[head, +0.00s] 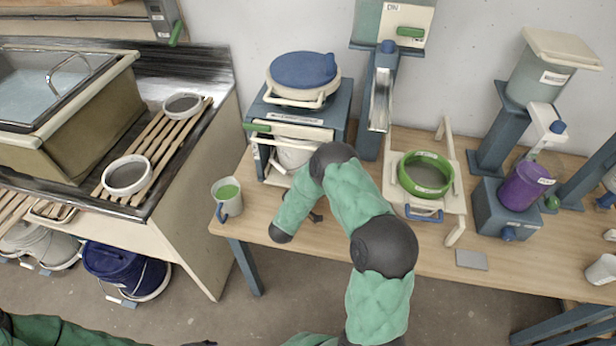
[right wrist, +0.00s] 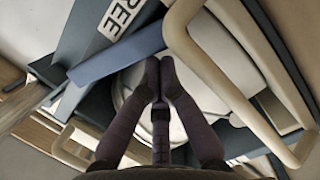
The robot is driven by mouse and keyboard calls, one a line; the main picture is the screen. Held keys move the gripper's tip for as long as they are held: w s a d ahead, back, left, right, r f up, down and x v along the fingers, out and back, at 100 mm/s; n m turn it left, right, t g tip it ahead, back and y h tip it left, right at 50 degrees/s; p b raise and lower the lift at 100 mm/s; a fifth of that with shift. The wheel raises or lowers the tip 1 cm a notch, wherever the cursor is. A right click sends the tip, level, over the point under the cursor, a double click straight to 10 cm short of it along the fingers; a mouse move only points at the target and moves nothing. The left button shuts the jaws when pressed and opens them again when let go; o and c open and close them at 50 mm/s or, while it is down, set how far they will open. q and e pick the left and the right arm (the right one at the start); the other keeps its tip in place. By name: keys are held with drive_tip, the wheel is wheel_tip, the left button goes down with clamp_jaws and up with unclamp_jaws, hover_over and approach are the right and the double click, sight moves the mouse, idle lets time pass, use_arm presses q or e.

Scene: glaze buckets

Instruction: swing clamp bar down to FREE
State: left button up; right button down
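The clamp bar (right wrist: 115,62) shows in the right wrist view as a flat blue bar slanting across a darker blue frame. In the head view my right arm hides most of this spot at the blue press (head: 340,105). My left gripper (head: 200,343) barely shows at the bottom edge.
A pale looped handle (right wrist: 240,70) stands close right of my right fingers. In the head view, a white mug with green contents (head: 228,197) stands at the table's left end. A green ring on a pale stand (head: 425,175) is right of my arm.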

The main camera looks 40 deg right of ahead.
drive_tip(key=shift+s+d+f+n, duration=0.3)
drive_tip(key=shift+n, duration=0.1)
drive_tip(key=shift+s+d+f, duration=0.2)
drive_tip(key=shift+s, duration=0.05)
drive_tip(key=shift+s+f, duration=0.1)
idle(0.4)
